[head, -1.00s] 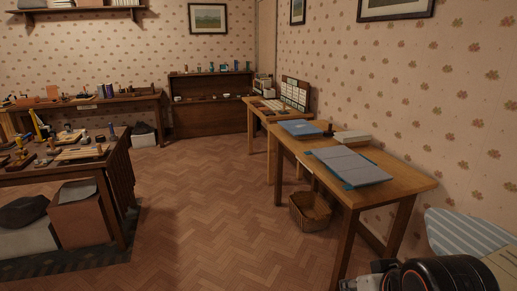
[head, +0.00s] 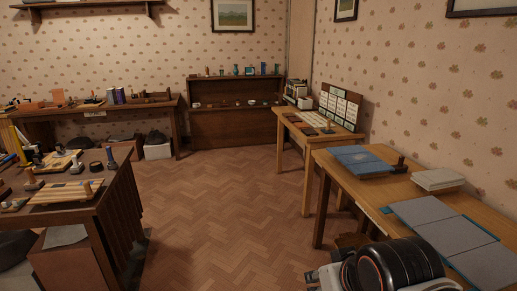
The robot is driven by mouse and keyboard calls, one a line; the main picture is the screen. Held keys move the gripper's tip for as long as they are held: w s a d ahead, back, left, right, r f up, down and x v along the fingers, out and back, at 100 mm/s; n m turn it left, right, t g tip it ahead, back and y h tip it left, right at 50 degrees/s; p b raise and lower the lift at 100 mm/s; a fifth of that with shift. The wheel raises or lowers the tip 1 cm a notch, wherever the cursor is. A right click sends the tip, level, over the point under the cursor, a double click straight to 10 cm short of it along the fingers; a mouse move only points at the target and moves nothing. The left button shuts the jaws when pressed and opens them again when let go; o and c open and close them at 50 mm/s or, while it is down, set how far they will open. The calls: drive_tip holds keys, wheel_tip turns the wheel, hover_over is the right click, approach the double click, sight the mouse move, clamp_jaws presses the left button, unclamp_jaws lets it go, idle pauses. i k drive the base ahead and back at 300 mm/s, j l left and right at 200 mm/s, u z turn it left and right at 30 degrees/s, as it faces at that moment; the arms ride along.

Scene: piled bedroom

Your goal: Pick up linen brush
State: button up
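I cannot make out a linen brush for certain in the head view. Many small items lie on the dark table (head: 105,209) at the left, among them a striped board (head: 66,192) and several small upright pieces, too small to name surely. My arm shows at the bottom right as a black and grey rounded part (head: 400,270). My gripper's fingertips cannot be made out, so whether it is open or shut does not show.
A wooden table at the right holds a blue folder (head: 360,160), a pale book (head: 437,180) and grey-blue panels (head: 445,228). A smaller table (head: 290,123) stands behind it. A low dark cabinet (head: 235,127) is at the back. The herringbone floor (head: 225,220) between is clear.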

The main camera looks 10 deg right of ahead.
sight(401, 167)
drive_tip(key=i+z, duration=0.15)
drive_tip(key=i, duration=0.75)
drive_tip(key=i+j+z, duration=0.15)
drive_tip(key=i, duration=0.75)
drive_tip(key=i+l+z, duration=0.1)
drive_tip(key=i+z, duration=0.2)
drive_tip(key=z, duration=0.2)
drive_tip(key=i+z, duration=0.3)
drive_tip(key=z, duration=0.2)
drive_tip(key=i+j+z, duration=0.2)
drive_tip(key=z, duration=0.3)
drive_tip(key=i+z, duration=0.6)
drive_tip(key=z, duration=0.15)
